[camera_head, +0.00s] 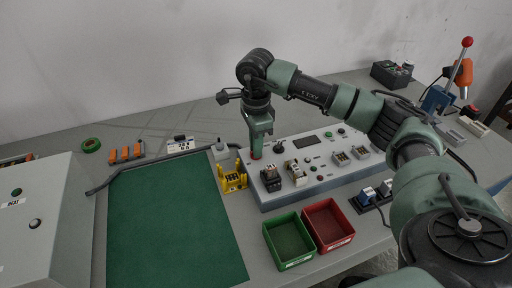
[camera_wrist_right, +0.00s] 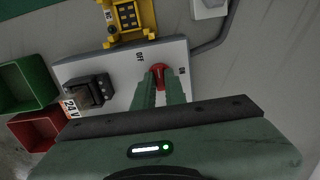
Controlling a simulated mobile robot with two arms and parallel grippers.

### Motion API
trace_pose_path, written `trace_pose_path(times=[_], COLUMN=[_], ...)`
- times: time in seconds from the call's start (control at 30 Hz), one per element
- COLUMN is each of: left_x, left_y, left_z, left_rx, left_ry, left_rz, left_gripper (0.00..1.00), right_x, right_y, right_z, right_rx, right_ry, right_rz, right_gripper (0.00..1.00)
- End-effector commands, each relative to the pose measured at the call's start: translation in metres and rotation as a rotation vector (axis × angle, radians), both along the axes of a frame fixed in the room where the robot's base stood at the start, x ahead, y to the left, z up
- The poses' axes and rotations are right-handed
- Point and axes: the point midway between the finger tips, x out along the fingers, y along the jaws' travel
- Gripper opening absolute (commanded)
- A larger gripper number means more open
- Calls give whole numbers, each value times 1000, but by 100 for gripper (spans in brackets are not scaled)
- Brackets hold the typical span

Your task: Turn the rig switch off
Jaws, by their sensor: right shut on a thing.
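The rig switch is a red knob (camera_wrist_right: 159,72) at the end of the grey control box (camera_head: 318,184). In the wrist view, the OFF label (camera_wrist_right: 140,57) is left of the knob and the ON label (camera_wrist_right: 182,70) is right of it. My right gripper (camera_head: 256,152) points down at the box, its fingers shut on the red knob; the fingers also show in the right wrist view (camera_wrist_right: 160,88). The fingers hide part of the knob, and I cannot tell which label it points to. My left gripper is not in view.
A yellow holder (camera_head: 233,180) stands left of the box. A green bin (camera_head: 288,241) and a red bin (camera_head: 328,225) stand in front. A black switch block (camera_wrist_right: 93,91) sits on the box near the knob. The green mat (camera_head: 165,225) is clear.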

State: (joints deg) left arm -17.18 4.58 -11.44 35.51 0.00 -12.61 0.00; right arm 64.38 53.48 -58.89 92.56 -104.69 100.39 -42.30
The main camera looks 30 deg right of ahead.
Motion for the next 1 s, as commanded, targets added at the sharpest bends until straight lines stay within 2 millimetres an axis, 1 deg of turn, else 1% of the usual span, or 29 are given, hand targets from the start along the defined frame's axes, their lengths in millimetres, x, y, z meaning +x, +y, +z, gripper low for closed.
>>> trace_pose_path(times=[0.53,0.57,0.6,0.63,0.9,1.0], left_x=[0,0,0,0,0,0], left_y=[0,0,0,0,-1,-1], left_z=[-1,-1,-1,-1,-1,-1], left_rx=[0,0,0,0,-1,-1], left_ry=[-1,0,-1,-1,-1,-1], left_rz=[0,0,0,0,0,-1], left_gripper=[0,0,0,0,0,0], right_x=[2,2,2,2,1,1], right_y=[0,0,0,0,0,0], right_z=[3,3,3,3,1,5], right_rx=[1,1,1,1,0,0], right_ry=[-8,-8,-8,-8,-3,-3], right_rz=[26,26,26,25,25,25], right_gripper=[0,14,26,34,34,34])
